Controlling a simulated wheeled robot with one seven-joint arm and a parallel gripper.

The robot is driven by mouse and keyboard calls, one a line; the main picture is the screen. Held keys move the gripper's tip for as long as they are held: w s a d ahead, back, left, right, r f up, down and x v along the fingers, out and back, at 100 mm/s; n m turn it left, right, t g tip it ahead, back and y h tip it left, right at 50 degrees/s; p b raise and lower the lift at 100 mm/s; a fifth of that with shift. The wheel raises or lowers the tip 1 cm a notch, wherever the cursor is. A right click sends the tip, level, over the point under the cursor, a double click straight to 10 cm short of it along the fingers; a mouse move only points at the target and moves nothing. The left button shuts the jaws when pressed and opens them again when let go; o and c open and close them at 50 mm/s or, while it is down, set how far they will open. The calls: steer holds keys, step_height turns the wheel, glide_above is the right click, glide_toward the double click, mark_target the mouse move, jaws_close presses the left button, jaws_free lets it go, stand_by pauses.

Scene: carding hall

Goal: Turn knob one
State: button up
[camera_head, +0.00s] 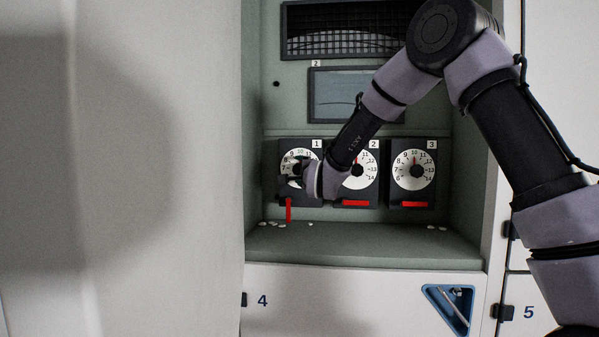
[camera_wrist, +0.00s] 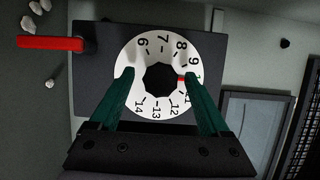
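Knob one, a dark knob (camera_wrist: 159,84) on a white dial (camera_wrist: 150,48) numbered from 6 to 14, fills the middle of the wrist view. A red mark (camera_wrist: 181,78) at its edge points near the 10, partly covered by a finger. My gripper (camera_wrist: 158,76) is open, its two green fingers on either side of the knob with gaps visible between. In the head view, my gripper (camera_head: 303,172) covers part of dial one (camera_head: 290,160), under the label 1. The red lever (camera_head: 288,210) below dial one hangs down; it also shows in the wrist view (camera_wrist: 50,43).
Dial two (camera_head: 370,172) and dial three (camera_head: 414,170) stand to the right, with horizontal red levers below. Small pale bits (camera_head: 282,225) lie on the shelf (camera_head: 360,250). A screen (camera_head: 335,95) and a mesh panel (camera_head: 340,30) are above. Recess walls close in both sides.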

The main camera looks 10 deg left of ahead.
steer(key=shift+s, duration=0.1)
steer(key=v, duration=1)
steer(key=shift+s+d, duration=0.15)
steer(key=shift+s, duration=0.15)
